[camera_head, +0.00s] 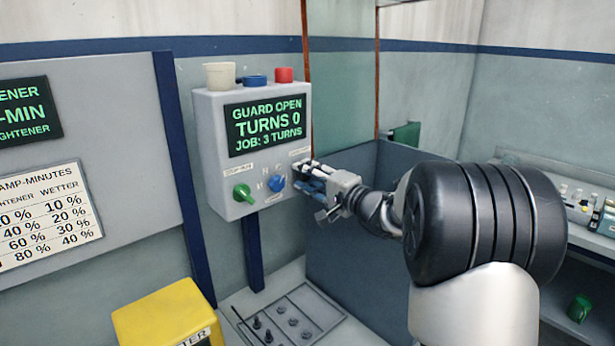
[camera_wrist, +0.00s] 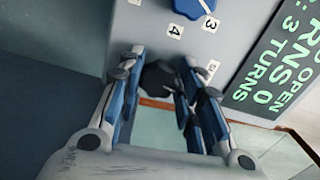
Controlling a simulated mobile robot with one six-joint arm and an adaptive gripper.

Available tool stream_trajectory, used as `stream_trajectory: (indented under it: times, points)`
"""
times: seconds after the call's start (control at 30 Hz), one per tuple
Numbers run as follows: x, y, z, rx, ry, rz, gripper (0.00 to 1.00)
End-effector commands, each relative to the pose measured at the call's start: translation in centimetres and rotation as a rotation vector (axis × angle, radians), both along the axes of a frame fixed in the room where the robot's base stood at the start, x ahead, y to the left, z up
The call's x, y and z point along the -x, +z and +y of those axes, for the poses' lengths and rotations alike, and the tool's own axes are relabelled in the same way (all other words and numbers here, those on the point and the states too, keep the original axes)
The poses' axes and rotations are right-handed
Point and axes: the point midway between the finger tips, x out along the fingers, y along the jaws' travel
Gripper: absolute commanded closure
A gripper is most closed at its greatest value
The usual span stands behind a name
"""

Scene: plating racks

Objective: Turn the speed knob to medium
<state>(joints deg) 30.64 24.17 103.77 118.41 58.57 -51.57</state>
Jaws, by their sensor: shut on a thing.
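A grey control box (camera_head: 215,150) hangs on a post; its screen (camera_head: 268,123) reads "GUARD OPEN, TURNS 0, JOB: 3 TURNS". My gripper (camera_head: 308,172) reaches its right side from the right. In the wrist view, my gripper (camera_wrist: 162,88) has its blue-padded fingers shut around a dark knob (camera_wrist: 158,76) on the box face. In the head view that knob is hidden behind the fingers. Its pointer and settings cannot be made out, so I cannot tell its position. A small label (camera_wrist: 213,68) beside it is too small to read.
A blue knob (camera_head: 276,183) with number labels sits just left of my gripper; it also shows in the wrist view (camera_wrist: 194,6). A green knob (camera_head: 243,193) is farther left. Several coloured parts top the box. A yellow box (camera_head: 165,310) stands below left.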

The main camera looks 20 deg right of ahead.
Motion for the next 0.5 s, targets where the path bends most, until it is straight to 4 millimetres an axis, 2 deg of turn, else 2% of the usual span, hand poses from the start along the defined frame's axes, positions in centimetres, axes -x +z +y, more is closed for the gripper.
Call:
stream_trajectory:
  times: [0.23,0.5]
  points:
    - [-0.01,-0.03,0.01,0.110,0.000,-0.037,0.91]
    - [-0.01,-0.05,0.01,0.156,0.000,-0.052,0.91]
